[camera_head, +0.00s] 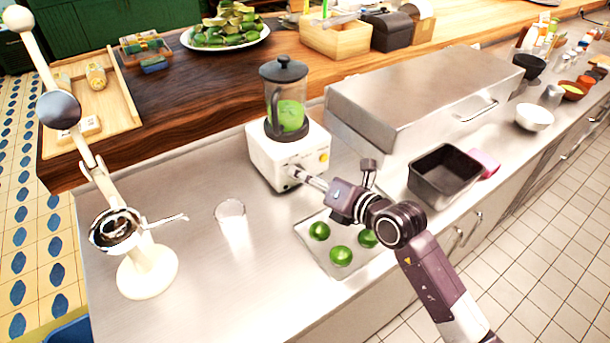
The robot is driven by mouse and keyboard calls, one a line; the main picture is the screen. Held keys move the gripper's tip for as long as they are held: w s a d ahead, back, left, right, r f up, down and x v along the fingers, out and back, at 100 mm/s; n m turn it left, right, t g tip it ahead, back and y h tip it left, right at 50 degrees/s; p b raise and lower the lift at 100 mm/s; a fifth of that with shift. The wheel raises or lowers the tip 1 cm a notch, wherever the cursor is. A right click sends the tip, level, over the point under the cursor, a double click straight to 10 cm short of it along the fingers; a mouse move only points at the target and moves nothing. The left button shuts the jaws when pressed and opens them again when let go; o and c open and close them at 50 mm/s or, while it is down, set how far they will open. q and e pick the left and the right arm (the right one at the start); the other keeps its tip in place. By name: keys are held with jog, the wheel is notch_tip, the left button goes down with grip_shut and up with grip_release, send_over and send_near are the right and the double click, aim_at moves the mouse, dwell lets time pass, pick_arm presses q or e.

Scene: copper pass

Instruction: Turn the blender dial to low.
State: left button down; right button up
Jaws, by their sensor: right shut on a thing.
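The blender (270,156) stands on the steel counter, with a white base and a dark-lidded clear jug. A green thing (290,116) sits in the jug. A yellow button (323,157) shows at the right of its front face. The right gripper (303,174) reaches in from the lower right, shut at the lower front of the base. The dial (294,171) is mostly hidden behind its fingertips, so its setting cannot be read. The left gripper is not in view.
A tray (327,266) with several green limes lies below my right wrist. An empty glass (232,222) and a white citrus press (147,268) stand to the left. A steel box (410,88) and a dark pan (446,176) are on the right.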

jog(key=shift+s+a+r+n+h+p, duration=0.1)
jog(key=shift+n+h+p, duration=0.3)
jog(key=shift+n+p, duration=0.2)
jog(key=shift+a+n+t+h+p, duration=0.1)
jog(key=shift+n+t+h+p, duration=0.4)
jog(key=shift+n, duration=0.5)
jog(key=shift+s+n+p, duration=0.1)
jog(key=shift+n+p, duration=0.5)
jog(key=shift+p, duration=0.1)
jog(key=n+t+h+p, duration=0.1)
jog(key=n+p, duration=0.1)
jog(key=p, duration=0.2)
jog(key=shift+a, duration=0.1)
jog(key=shift+n+t+h+p, duration=0.4)
jog(key=shift+n+h+p, duration=0.1)
jog(key=shift+n+p, duration=0.75)
jog(key=shift+f, duration=0.25)
jog(key=o, duration=1.2)
jog(key=shift+c, duration=0.2)
